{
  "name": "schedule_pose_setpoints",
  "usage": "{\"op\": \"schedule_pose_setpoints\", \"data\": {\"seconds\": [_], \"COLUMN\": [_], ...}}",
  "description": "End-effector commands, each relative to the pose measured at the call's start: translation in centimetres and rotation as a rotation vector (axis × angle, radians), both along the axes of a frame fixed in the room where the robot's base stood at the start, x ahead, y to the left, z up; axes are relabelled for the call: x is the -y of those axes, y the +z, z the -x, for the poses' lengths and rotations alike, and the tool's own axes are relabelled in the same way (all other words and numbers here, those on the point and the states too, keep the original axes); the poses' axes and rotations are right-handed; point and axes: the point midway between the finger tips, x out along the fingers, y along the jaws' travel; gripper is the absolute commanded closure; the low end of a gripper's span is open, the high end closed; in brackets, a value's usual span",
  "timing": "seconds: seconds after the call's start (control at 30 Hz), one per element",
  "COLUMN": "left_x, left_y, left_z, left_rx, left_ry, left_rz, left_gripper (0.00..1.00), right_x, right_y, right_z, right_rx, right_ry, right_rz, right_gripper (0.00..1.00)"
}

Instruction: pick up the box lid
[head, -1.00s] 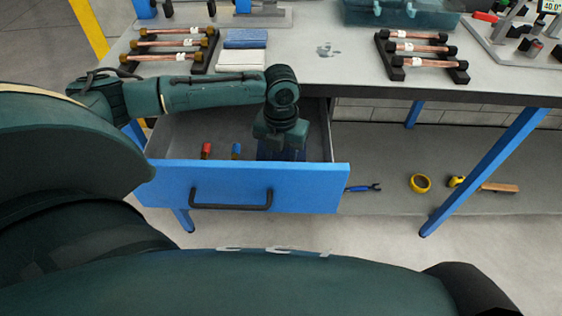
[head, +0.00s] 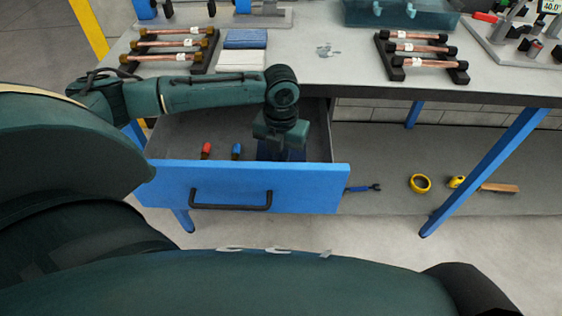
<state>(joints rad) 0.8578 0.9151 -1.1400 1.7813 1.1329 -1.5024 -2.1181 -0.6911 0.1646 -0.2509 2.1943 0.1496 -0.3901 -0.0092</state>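An open blue drawer (head: 310,187) hangs under the workbench. A dark blue item (head: 267,151) lies in its right part, mostly covered by my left gripper; I cannot tell whether it is the box lid. My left gripper (head: 284,153) points down into the drawer at this item. Its fingertips are hidden or too dark to make out, so I cannot tell whether it is open or touches the item. My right gripper is not in view.
A red piece (head: 206,150) and a blue piece (head: 236,151) stand in the drawer left of my gripper. Copper tubes lie on black racks (head: 455,67) on the workbench (head: 310,65). Yellow tape (head: 420,184) and tools lie on the lower shelf (head: 380,150).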

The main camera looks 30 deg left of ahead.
Motion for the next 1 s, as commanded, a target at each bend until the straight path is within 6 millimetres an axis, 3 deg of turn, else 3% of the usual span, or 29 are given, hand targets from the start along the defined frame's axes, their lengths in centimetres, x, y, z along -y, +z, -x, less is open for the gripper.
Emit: {"op": "schedule_pose_setpoints", "data": {"seconds": [0.37,0.73,1.0], "left_x": [0.0,0.0,-0.5], "left_y": [0.0,0.8,5.2], "left_z": [0.0,-0.1,0.0], "left_rx": [0.0,0.001,0.003], "left_ry": [0.0,0.0,0.001], "left_rz": [0.0,0.001,0.001], "left_gripper": [0.56,0.55,0.55], "right_x": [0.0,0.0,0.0], "right_y": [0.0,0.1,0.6], "right_z": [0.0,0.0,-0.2], "right_rx": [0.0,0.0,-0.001], "right_ry": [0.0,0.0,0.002], "right_rz": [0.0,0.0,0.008], "right_gripper": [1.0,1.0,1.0]}}
